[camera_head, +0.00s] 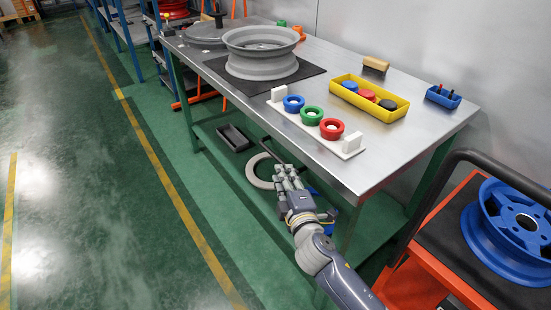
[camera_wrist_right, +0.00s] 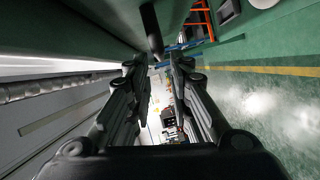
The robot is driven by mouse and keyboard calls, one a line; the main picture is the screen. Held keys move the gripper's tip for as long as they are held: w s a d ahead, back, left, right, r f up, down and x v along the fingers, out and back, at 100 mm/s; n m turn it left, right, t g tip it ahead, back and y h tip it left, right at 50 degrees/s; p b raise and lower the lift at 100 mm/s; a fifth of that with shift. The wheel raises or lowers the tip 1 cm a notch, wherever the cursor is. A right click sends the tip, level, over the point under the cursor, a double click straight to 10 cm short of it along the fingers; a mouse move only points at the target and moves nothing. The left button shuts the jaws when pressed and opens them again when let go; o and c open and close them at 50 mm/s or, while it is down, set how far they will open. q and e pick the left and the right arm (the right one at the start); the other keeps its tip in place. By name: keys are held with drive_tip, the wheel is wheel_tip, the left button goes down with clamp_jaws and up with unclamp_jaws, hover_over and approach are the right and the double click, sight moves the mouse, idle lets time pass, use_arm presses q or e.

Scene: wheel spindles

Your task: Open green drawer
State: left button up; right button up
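No green drawer front can be made out for certain. The grey workbench (camera_head: 330,158) has green legs, and my right gripper (camera_head: 285,171) is just beside its front edge, below the top. In the right wrist view my right gripper (camera_wrist_right: 156,66) is open, with a clear gap between its fingers. A dark bar (camera_wrist_right: 151,28) shows just beyond the fingertips and looks like a handle; the fingers are not closed on it. A dark green surface (camera_wrist_right: 95,12) lies beside the bar; I cannot tell whether it is the drawer. My left gripper is out of view.
A grey wheel rim (camera_head: 262,68) and a white rack with coloured rings (camera_head: 304,114) stand on the bench. A yellow tray (camera_head: 345,92) is behind them. A red cart with a blue wheel (camera_head: 510,222) stands at right. The floor at left is clear.

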sight(276, 155)
drive_tip(key=b+x, duration=0.1)
drive_tip(key=x, duration=0.7)
drive_tip(key=shift+w+b, duration=0.1)
drive_tip(key=shift+b, duration=0.2)
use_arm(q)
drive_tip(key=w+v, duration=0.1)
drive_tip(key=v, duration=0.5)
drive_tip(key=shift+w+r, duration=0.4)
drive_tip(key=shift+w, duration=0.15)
use_arm(e)
drive_tip(key=shift+w, duration=0.45)
drive_tip(key=shift+a, duration=0.1)
clamp_jaws()
